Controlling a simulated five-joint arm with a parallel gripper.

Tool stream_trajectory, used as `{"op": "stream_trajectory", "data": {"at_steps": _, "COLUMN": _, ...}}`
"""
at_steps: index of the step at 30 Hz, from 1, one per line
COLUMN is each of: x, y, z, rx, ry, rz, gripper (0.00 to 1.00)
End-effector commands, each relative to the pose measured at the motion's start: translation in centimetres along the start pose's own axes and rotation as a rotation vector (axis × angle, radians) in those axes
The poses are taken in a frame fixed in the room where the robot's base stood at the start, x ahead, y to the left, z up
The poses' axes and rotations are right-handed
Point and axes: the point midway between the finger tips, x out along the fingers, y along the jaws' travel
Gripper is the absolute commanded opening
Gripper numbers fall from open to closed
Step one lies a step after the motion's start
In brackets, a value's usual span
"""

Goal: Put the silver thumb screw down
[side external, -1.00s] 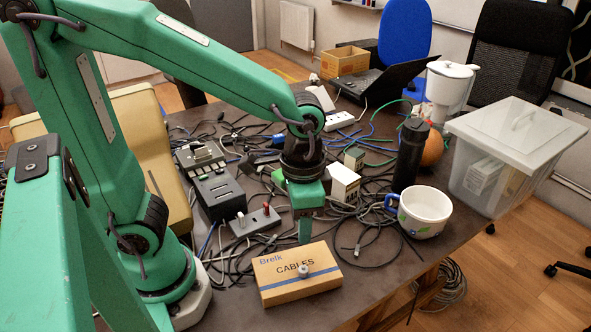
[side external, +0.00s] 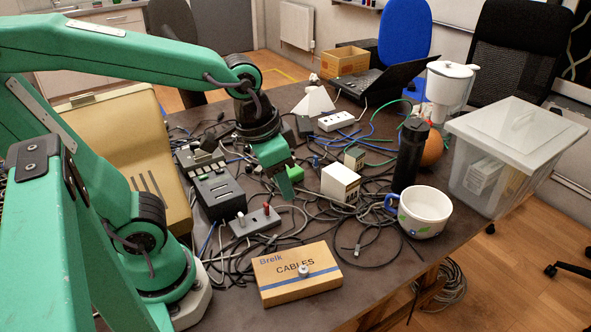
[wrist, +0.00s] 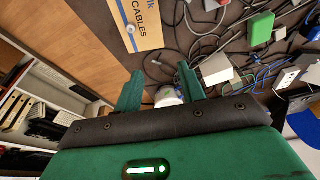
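The silver thumb screw (side external: 304,269) rests on top of the cardboard CABLES box (side external: 279,290) at the front of the table. In the wrist view the screw shows as a small pale dot (wrist: 131,28) on the box (wrist: 147,33). My gripper (side external: 288,190) hangs above the cables behind the box, apart from both box and screw. In the wrist view my gripper (wrist: 160,70) has its two green fingers spread with nothing held between them. A white cup shows beyond the gap.
The white cup (side external: 424,212) and a black bottle (side external: 408,155) stand to the right. A small white box (side external: 340,182), a black device (side external: 217,194) and a switch box (side external: 254,222) lie among tangled cables. A clear lidded bin (side external: 515,160) is at the right. Bare table shows right of the CABLES box.

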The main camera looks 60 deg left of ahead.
Motion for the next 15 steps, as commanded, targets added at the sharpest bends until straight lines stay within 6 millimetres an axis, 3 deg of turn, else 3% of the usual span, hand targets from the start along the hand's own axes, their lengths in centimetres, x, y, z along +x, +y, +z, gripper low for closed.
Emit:
{"op": "stream_trajectory", "data": {"at_steps": 6, "x": -2.5, "y": -2.7, "z": 1.0, "rx": -0.103, "ry": 0.138, "rz": -0.038, "gripper": 0.40}}
{"op": "stream_trajectory", "data": {"at_steps": 15, "x": -3.8, "y": -4.1, "z": 1.8, "rx": -0.160, "ry": 0.219, "rz": -0.067, "gripper": 0.40}}
